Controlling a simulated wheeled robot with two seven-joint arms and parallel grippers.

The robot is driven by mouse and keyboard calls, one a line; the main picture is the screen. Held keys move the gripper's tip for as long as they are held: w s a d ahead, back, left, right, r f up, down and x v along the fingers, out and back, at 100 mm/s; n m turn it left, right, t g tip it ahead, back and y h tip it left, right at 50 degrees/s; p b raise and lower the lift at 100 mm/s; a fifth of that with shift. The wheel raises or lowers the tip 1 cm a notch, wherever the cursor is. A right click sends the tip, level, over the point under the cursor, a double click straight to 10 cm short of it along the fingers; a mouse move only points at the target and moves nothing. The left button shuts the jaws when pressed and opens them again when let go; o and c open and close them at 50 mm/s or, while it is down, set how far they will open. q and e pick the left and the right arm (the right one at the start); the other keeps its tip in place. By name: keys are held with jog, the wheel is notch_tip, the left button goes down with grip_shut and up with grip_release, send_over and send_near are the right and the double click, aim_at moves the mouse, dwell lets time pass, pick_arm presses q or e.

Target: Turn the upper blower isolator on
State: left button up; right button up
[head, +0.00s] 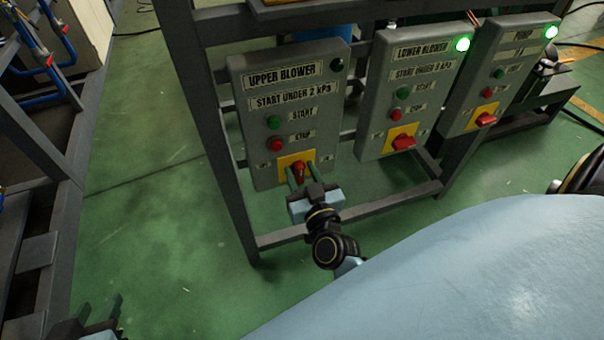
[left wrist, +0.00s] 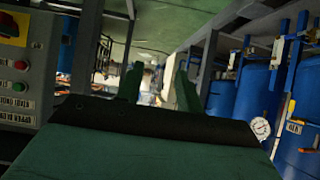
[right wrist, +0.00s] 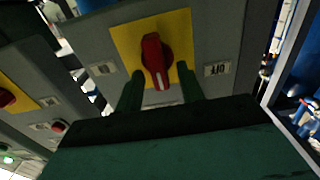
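The upper blower box (head: 285,105) is a grey panel with a green start button (head: 274,122) and a red stop button (head: 277,144). Its isolator is a red knob (right wrist: 155,60) on a yellow plate (right wrist: 123,40); the knob's handle stands close to upright. The box's top lamp (head: 337,65) is dark. My right gripper (head: 302,174) is open at the isolator; in the right wrist view its fingers (right wrist: 160,90) are on either side of the knob's lower end, with gaps. My left gripper (head: 95,315) is open and empty, low at the left, away from the boxes.
The lower blower box (head: 412,85) and a third box (head: 510,75) stand to the right with green lamps lit and sideways red knobs. A grey frame (head: 215,140) carries the boxes. The green floor (head: 140,190) to the left is clear. Blue tanks (left wrist: 255,95) show in the left wrist view.

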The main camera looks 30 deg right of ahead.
grip_shut()
jog(key=shift+d+m+p, duration=0.15)
jog(key=shift+m+p, duration=0.7)
jog(key=shift+m, duration=0.15)
jog(key=m+p, duration=0.1)
jog(key=m, duration=0.1)
jog(key=shift+d+m, duration=0.15)
jog(key=shift+m, duration=0.15)
pick_arm(q)
jog(key=s+a+f+g+y+p, duration=0.1)
jog(key=s+a+f+g+y, duration=0.1)
jog(key=s+a+f+g, duration=0.3)
jog(key=s+f+g, duration=0.2)
jog(key=s+f, duration=0.1)
jog(key=s, duration=0.1)
jog(key=shift+s+f+n+g, duration=0.2)
jog(key=shift+f+n+g, duration=0.1)
pick_arm(e)
jog(key=m, duration=0.4)
jog(key=f+m, duration=0.1)
jog(key=m, duration=0.4)
jog(key=d+m, duration=0.1)
jog(key=m, duration=0.3)
jog(key=shift+s+f, duration=0.15)
jog(key=shift+f, duration=0.15)
pick_arm(q)
jog(key=shift+s, duration=0.1)
pick_arm(e)
jog(key=shift+a+m, duration=0.1)
jog(key=shift+m, duration=0.2)
